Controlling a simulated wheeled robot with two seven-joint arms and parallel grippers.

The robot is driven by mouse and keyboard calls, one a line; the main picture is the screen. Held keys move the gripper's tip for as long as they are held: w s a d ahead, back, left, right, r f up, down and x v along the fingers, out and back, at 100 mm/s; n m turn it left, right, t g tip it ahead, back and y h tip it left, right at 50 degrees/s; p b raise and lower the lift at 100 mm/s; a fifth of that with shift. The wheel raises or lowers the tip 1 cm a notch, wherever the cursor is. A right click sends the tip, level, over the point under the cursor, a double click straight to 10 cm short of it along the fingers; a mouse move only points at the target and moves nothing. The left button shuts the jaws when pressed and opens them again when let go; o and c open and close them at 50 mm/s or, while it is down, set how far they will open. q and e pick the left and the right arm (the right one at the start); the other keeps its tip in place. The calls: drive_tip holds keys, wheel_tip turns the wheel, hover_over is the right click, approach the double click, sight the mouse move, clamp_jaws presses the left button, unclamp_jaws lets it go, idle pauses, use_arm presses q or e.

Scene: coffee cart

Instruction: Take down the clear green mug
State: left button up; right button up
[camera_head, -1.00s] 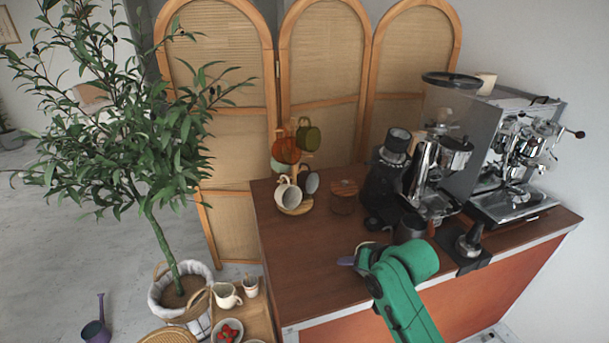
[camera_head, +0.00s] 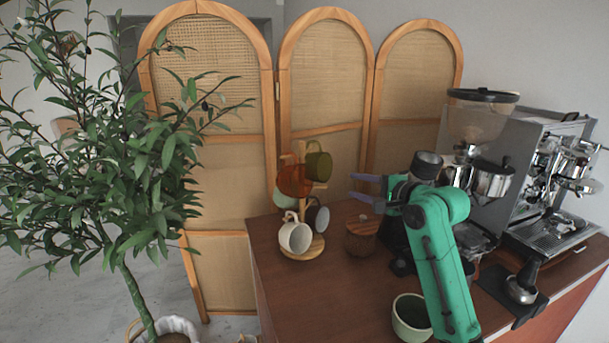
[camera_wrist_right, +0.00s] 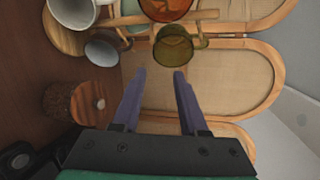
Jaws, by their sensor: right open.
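The clear green mug (camera_head: 319,163) hangs at the upper right of a wooden mug tree (camera_head: 300,150) on the cart. It also shows in the right wrist view (camera_wrist_right: 173,47), ahead of the fingertips. My right gripper (camera_head: 354,186) is open and empty, with its purple fingers pointing left toward the tree. It is apart from the mug, to its right and slightly lower in the head view. In the right wrist view, the mug sits just beyond the gap between the fingertips (camera_wrist_right: 159,73). My left gripper is not in view.
A clear orange mug (camera_head: 294,181), a white mug (camera_head: 295,236) and a dark-rimmed mug (camera_head: 317,217) hang close by. A lidded wooden jar (camera_head: 361,238) stands right of the tree. A grinder (camera_head: 479,115) and espresso machine (camera_head: 550,180) stand farther right.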

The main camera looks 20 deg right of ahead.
drive_tip(key=f, duration=0.1)
drive_tip(key=p, duration=0.2)
approach(323, 181)
drive_tip(key=p+x, duration=0.3)
drive_tip(key=x, duration=0.6)
drive_tip(key=shift+w+a+r, duration=0.1)
drive_tip(key=shift+w, duration=0.15)
drive_tip(key=shift+w+a+f, duration=0.1)
drive_tip(key=shift+w+f, duration=0.1)
drive_tip(key=shift+w, duration=0.05)
drive_tip(key=shift+s, duration=0.1)
clamp_jaws()
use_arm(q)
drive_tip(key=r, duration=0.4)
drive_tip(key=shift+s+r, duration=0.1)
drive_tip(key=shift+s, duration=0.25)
